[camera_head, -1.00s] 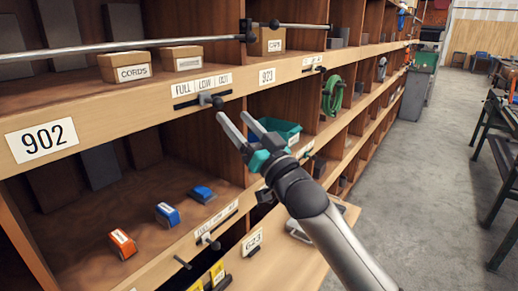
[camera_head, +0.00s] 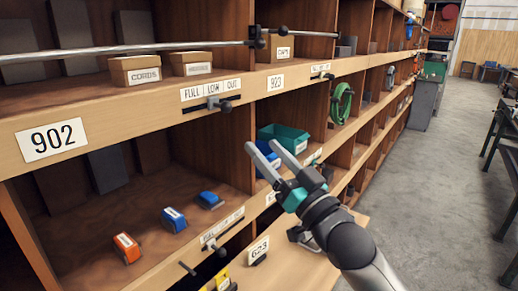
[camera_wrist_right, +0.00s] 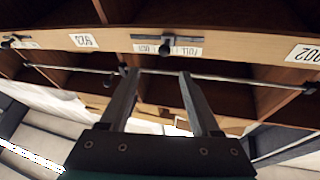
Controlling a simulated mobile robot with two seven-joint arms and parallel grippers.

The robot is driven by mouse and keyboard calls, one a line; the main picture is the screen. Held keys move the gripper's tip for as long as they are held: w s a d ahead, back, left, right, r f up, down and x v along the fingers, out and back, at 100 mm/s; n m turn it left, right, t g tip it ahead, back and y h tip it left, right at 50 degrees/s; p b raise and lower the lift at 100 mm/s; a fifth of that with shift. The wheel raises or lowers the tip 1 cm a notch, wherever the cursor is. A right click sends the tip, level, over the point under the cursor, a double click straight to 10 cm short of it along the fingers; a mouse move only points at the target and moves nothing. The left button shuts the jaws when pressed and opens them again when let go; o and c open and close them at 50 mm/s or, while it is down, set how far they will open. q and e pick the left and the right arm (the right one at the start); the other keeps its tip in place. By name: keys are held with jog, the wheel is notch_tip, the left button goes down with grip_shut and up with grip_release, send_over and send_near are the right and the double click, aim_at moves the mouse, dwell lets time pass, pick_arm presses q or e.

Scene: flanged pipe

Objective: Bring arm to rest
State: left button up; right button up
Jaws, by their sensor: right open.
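My right gripper (camera_head: 268,154) is open and empty in the head view. Its arm comes in from the bottom right, and the fingers point up and left, in front of the shelf unit. In the right wrist view the two fingers (camera_wrist_right: 158,73) stand apart with nothing between them. The slider with the FULL, LOW, OUT label (camera_head: 213,103) is on the shelf edge, left of and above the fingertips in the head view. My left gripper is not in view.
The shelf (camera_head: 105,122) bears the 902 sign. Small orange (camera_head: 126,248) and blue (camera_head: 174,219) boxes lie in the lower bay. A teal bin (camera_head: 284,138) sits behind the gripper. A metal rod (camera_head: 130,47) crosses the upper bay. The floor (camera_head: 440,190) at right is clear.

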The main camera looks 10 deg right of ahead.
jog(key=s+f+g+h, duration=0.3)
jog(key=s+f+g, duration=0.15)
jog(key=f, duration=0.75)
jog(key=s+f+g+h, duration=0.3)
jog(key=s+f+g, duration=0.15)
jog(key=f, duration=0.75)
jog(key=s+d+f+g+h, duration=0.1)
jog(key=s+f+g, duration=0.35)
jog(key=s, duration=0.55)
jog(key=s+d+f+g+h, duration=0.1)
jog(key=s+f+g, duration=0.4)
jog(key=s, duration=0.6)
jog(key=s+f+b+x, duration=0.1)
jog(key=s+b+x, duration=0.2)
jog(key=x, duration=1.1)
jog(key=s+d+b+x, duration=0.1)
jog(key=s+b+x, duration=0.25)
jog(key=x, duration=1.05)
jog(key=s+d+f+g+b, duration=0.1)
jog(key=s+d+f+b, duration=0.2)
jog(key=s+f, duration=1.2)
notch_tip(320, 180, down, 4)
jog(key=shift+b, duration=0.5)
